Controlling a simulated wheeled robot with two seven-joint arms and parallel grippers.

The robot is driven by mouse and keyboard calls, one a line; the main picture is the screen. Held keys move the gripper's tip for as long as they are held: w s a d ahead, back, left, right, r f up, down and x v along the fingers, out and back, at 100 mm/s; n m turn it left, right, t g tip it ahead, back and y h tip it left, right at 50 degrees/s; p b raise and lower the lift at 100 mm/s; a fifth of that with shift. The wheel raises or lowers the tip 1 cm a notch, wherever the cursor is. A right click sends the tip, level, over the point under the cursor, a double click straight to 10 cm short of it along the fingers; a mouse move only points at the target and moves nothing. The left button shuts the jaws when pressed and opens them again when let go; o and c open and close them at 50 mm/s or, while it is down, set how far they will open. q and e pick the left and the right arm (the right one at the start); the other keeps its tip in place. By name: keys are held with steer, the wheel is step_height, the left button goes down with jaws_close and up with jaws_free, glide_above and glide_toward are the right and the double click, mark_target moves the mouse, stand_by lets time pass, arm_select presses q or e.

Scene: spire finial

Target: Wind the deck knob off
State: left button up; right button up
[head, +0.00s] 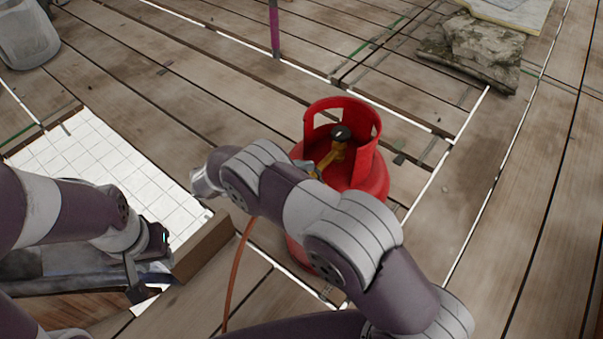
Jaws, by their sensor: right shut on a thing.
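A black round knob (341,132) sits on the yellow brass valve (330,156) of a red gas bottle (372,178). The bottle stands upright on the deck, and its collar rings the valve. I see no finger touching this knob. My right arm crosses in front of the bottle and hides its lower left side. My left gripper (142,272) is at the lower left, well away from the bottle, pointing down. Its jaw gap is not clear.
An orange hose (236,275) hangs beside my right arm. A white tiled area (80,165) with a wooden edge lies at left. A grey tub (27,35), a purple post (274,28) and a stone block (472,50) stand farther back. Planks at right are clear.

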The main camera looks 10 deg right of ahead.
steer(key=o, duration=1)
steer(key=shift+d, duration=0.1)
steer(key=shift+c, duration=0.2)
steer(key=shift+r, duration=0.15)
step_height(320, 180, up, 5)
steer(key=p, duration=0.3)
steer(key=s+d+r+p, duration=0.5)
steer(key=s+d, duration=0.3)
steer(key=shift+s+r+p, duration=0.3)
steer(key=shift+r+p, duration=0.05)
